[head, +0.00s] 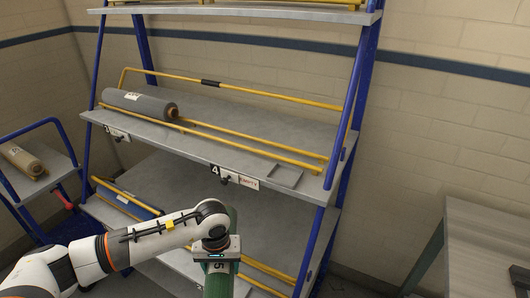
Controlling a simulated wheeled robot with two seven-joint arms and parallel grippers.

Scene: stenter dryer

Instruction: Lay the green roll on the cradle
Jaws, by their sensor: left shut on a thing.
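My left gripper (218,262) is shut on the green roll (217,286) at the bottom middle. The roll points away from me, and its far part shows beyond the gripper; its near end runs out of the picture. The roll is in front of the lower shelf, and I cannot tell whether it touches anything there. Yellow cradle rails (250,148) run along the middle shelf, with a bare stretch right of a grey roll (141,104). A "4" and an "EMPTY" label (248,183) are on that shelf's front edge. My right gripper is not in view.
The blue-posted rack has a lower shelf (180,178) with yellow rails and a blue roll (130,203) at its left. A trolley (50,165) with a tan roll (20,160) stands at the left. A grey table (480,235) stands at the right.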

